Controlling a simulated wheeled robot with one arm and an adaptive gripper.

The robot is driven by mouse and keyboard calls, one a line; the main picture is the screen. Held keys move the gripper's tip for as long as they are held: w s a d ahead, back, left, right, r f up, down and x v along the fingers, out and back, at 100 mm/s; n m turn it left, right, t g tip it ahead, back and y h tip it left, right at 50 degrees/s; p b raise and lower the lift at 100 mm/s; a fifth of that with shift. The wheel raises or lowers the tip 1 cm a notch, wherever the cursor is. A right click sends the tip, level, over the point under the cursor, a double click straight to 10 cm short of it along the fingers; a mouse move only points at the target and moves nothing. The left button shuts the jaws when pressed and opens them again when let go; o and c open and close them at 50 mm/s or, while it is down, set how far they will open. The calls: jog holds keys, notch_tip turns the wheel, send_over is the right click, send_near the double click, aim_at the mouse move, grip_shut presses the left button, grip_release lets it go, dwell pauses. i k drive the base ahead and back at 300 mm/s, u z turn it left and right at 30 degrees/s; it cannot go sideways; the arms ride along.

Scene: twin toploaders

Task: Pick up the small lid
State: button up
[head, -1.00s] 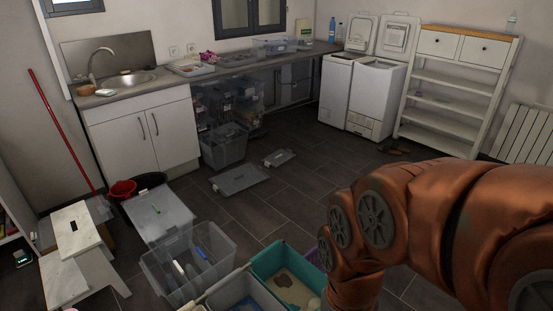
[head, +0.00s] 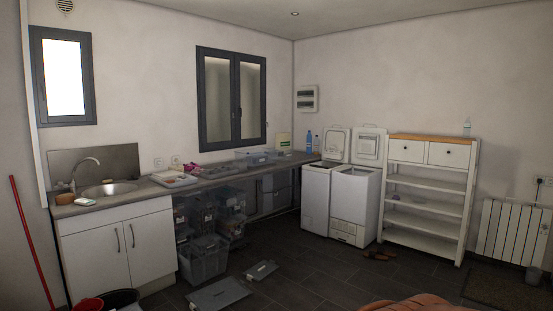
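In the head view, a small grey lid (head: 261,270) lies flat on the dark tiled floor, in front of the counter. A larger grey lid (head: 218,293) lies on the floor nearer to me and to the left. The two lids look apart from each other. My gripper is out of view. Only a bit of my orange arm shows at the bottom edge, right of both lids.
A clear crate (head: 204,260) stands on the floor left of the small lid, with stacked bins (head: 230,212) behind it. Two toploaders (head: 352,207) with raised lids and a white shelf (head: 428,198) stand at the back right. Floor between is largely clear.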

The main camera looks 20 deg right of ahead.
aim_at(262, 270)
jog(key=z, duration=2.05)
jog(key=i, duration=5.05)
jog(key=u, duration=2.3)
